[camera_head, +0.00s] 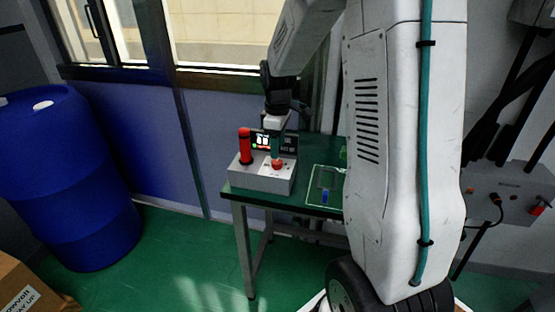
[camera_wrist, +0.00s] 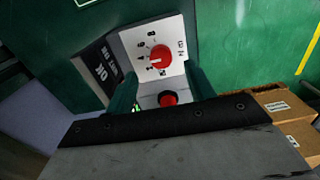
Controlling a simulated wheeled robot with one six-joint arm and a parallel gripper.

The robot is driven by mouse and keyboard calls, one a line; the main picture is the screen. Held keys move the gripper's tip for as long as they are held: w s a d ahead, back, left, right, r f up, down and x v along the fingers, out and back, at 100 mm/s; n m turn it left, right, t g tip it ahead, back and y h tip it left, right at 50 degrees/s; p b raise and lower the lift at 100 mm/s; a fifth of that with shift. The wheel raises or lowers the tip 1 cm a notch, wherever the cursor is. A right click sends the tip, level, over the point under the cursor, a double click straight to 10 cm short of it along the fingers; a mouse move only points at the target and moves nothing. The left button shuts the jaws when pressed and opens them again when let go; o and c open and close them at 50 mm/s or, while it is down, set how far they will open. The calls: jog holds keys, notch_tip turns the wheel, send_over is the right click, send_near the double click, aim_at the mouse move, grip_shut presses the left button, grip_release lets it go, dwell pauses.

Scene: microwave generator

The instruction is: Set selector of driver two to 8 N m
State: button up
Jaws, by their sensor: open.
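A red selector knob (camera_wrist: 160,58) sits on a white panel with a printed scale of numbers including 4, 6 and 8, marked N m. A pale mark on the knob faces left, toward the lower numbers; I cannot tell its exact setting. A second red knob or button (camera_wrist: 168,98) lies nearer the wrist. In the head view the grey driver box (camera_head: 262,178) stands on the green table with a red upright cylinder (camera_head: 245,147) at its left. My gripper (camera_wrist: 160,77) is open, its teal fingers on either side, apart from the selector. It also shows above the box (camera_head: 277,148).
A clear-edged tray outline with a blue item (camera_head: 325,196) lies right of the box on the table. A blue barrel (camera_head: 65,175) and a cardboard box (camera_head: 25,285) stand on the floor at left.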

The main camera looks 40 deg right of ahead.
aim_at(277, 162)
notch_tip(277, 162, down, 6)
jog(key=shift+r, duration=0.15)
jog(key=c, duration=1)
